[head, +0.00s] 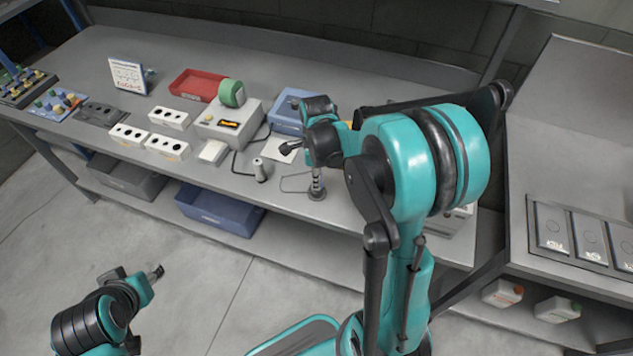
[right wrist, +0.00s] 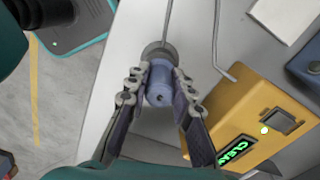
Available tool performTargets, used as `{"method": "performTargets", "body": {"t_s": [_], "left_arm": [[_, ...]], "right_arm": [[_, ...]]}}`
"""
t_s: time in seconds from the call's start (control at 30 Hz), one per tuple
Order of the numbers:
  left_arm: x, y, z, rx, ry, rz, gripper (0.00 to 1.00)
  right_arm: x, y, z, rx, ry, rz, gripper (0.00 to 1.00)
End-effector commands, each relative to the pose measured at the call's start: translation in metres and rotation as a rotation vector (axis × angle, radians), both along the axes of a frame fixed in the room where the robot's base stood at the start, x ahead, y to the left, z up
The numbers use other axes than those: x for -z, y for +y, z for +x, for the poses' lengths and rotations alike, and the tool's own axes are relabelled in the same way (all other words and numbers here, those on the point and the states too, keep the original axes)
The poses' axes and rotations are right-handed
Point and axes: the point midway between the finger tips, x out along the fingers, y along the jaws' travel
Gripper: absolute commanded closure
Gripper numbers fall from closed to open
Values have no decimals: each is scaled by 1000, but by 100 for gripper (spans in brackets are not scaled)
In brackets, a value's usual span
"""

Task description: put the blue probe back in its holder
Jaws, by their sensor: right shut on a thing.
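My right gripper (head: 316,176) points down near the front of the bench. In the right wrist view its two fingers (right wrist: 160,92) are shut on the sides of a blue cylinder (right wrist: 159,82), which appears to be the blue probe. A grey round base (head: 316,193) lies just under the fingertips, and it shows behind the cylinder in the right wrist view (right wrist: 153,50). I cannot tell whether the cylinder touches it, or whether it is the holder. My left gripper (head: 140,275) is low, over the floor in front of the bench, and its finger gap is unclear.
A yellow box (right wrist: 262,122) with a green display is close to my right fingers. A small grey cylinder (head: 260,172), a grey instrument box (head: 226,127) and a red tray (head: 197,84) stand further left.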

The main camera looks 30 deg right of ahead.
Motion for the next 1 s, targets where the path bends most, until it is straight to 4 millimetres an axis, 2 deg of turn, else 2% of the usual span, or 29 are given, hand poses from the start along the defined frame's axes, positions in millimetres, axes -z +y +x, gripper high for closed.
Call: {"method": "performTargets", "body": {"t_s": [0.07,0.43,0.47,0.53,0.87,1.0], "left_arm": [[6,0,0,0,0,0,60],[8,0,0,0,0,0,60],[8,0,0,0,0,0,60],[7,0,0,0,0,0,60],[6,0,0,0,0,0,60],[-2,0,0,0,0,0,60]], "right_arm": [[11,0,0,0,0,0,100],[14,0,0,0,0,0,100],[14,0,0,0,0,0,75],[13,0,0,0,0,0,57],[11,0,0,0,0,0,57],[-4,0,0,0,0,0,57]]}}
